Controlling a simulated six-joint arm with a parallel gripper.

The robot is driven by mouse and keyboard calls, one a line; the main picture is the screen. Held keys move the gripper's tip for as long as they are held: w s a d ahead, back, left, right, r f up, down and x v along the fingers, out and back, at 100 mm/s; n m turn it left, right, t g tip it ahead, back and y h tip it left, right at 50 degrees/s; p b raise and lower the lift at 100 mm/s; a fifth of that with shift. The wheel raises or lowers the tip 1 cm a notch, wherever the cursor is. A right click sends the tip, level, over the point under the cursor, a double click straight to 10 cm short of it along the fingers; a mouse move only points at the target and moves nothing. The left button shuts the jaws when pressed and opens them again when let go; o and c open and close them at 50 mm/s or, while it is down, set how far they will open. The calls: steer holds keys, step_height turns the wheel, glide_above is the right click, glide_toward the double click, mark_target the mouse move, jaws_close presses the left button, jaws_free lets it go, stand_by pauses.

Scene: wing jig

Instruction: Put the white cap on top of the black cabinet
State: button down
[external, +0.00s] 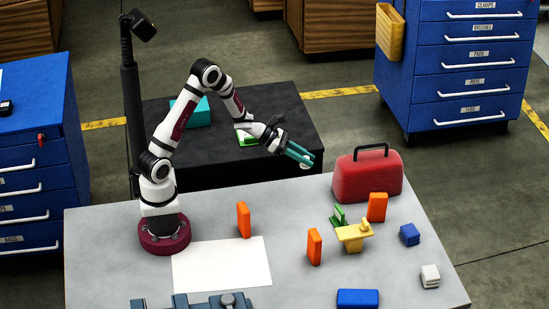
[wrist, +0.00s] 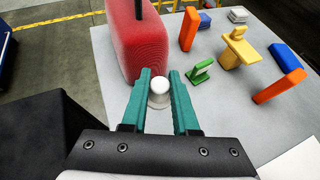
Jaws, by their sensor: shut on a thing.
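My gripper (external: 303,157) is shut on the white cap (wrist: 160,86), which sits between its teal fingertips. The cap shows small and partly hidden under the fingertips in the external view (external: 306,166). My gripper (wrist: 159,84) is in the air near the right front corner of the black cabinet (external: 290,105), by the far edge of the grey table. The cabinet stands behind the table; a dark block at the left of the wrist view (wrist: 35,130) appears to be part of it.
On the cabinet lie a teal box (external: 192,112) and a green and white thing (external: 246,138), partly behind my arm. A red toolbox (external: 367,175) stands right of my gripper. Orange blocks (external: 377,207), a yellow part (external: 353,236) and a green part (external: 339,217) stand on the table (external: 120,240).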

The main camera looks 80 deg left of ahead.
steer(key=w+a+r+n+t+y, duration=0.15)
steer(key=a+n+y, duration=0.25)
steer(key=a, duration=0.9)
steer(key=n+y, duration=0.3)
steer(key=y, duration=0.1)
glide_above(269, 123)
step_height(269, 123, down, 4)
steer(key=shift+w+r+g, duration=0.1)
steer(key=shift+r+g, duration=0.05)
steer(key=shift+g, duration=0.1)
steer(key=shift+n, duration=0.3)
step_height(269, 123, down, 4)
steer(key=shift+a, duration=0.1)
steer(key=c, duration=0.7)
jaws_free()
